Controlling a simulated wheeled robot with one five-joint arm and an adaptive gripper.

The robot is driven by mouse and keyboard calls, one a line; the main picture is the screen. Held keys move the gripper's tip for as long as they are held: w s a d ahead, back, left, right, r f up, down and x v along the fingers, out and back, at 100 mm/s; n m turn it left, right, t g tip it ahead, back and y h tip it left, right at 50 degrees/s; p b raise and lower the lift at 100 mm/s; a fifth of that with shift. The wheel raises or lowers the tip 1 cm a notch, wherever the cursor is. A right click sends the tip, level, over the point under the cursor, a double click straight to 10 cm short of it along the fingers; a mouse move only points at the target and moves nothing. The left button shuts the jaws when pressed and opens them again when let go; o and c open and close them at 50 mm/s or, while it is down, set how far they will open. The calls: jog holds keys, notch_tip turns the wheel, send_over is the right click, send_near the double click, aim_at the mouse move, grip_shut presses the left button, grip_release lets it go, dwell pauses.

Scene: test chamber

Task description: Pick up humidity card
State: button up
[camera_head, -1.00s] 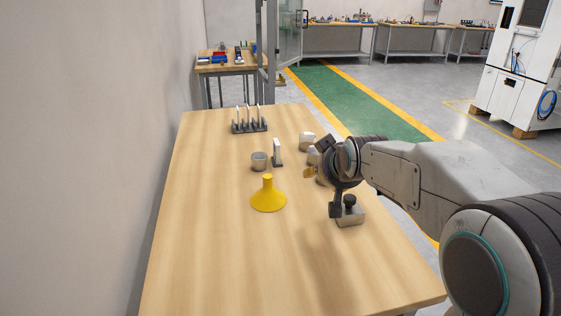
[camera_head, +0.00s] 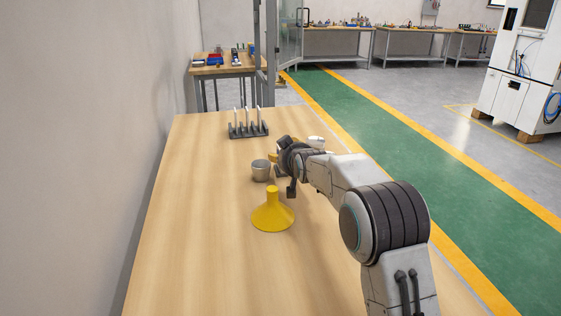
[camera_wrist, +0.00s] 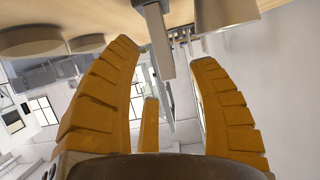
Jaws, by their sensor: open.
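The humidity card (camera_wrist: 158,45) appears as a narrow, pale upright slab hanging from the tabletop in the upside-down wrist view. It lies between the two orange fingers of my gripper (camera_wrist: 164,54), with gaps on both sides. In the head view my gripper (camera_head: 278,160) is low over the table, just right of the metal cup, and hides most or all of the card. My gripper is open and holds nothing. The card's face and markings cannot be made out.
The metal cup (camera_head: 261,171) stands close to the left of my gripper. A yellow funnel (camera_head: 272,212) stands in front, and a dark rack with white uprights (camera_head: 248,127) stands behind. A white container (camera_head: 316,142) is behind my arm. The table's left and front are clear.

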jog(key=shift+p+x, duration=0.85)
jog(key=shift+x, duration=1.6)
jog(key=shift+o, duration=0.2)
jog(key=shift+s, duration=0.1)
grip_shut()
